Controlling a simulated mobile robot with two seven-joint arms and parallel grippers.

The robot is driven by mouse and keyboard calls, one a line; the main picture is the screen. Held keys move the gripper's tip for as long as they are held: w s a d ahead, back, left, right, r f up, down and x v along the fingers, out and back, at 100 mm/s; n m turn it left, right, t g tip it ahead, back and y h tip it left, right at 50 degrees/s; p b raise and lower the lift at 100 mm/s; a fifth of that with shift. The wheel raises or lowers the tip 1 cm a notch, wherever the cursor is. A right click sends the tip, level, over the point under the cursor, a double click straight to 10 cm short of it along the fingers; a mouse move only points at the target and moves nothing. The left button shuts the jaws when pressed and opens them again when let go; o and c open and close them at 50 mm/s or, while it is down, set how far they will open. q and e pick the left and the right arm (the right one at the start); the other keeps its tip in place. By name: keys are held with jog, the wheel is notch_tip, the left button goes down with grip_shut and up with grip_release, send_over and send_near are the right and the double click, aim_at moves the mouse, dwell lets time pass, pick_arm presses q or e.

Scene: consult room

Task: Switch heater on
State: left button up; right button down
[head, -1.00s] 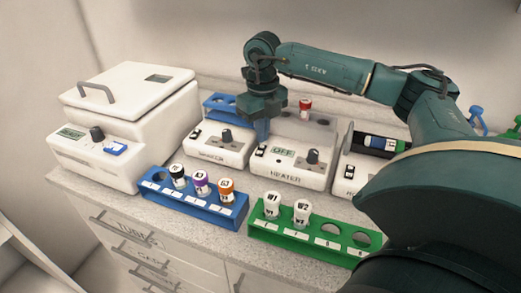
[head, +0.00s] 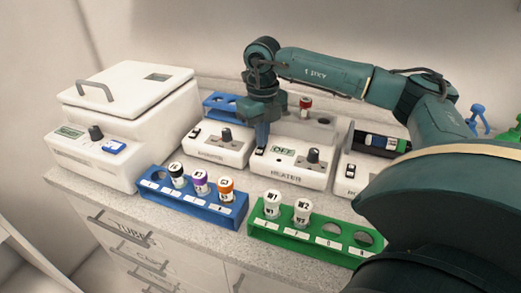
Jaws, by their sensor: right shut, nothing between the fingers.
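The heater (head: 288,175) is a white box in the middle of the counter, labelled HEATER on its front. Its small display (head: 283,152) reads OFF, and a dark knob (head: 313,155) sits to the right of it. A small black-and-white rocker switch (head: 260,151) is at the left of its panel. A red-capped tube (head: 306,104) stands in the heater's back part. My right gripper (head: 262,143) points down with shut, empty fingers, its tips right at the switch; I cannot tell whether they touch it. My left gripper is not in view.
A white lidded machine (head: 132,90) stands at left. Another white device (head: 215,150) is left of the heater, and one (head: 350,175) is right. In front are a blue rack (head: 195,207) and a green rack (head: 300,240) with capped tubes.

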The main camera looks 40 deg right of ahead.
jog(key=shift+f, duration=0.35)
jog(key=shift+r, duration=0.15)
notch_tip(320, 180, up, 7)
jog(key=p, duration=0.5)
dwell(0.3)
dwell(0.5)
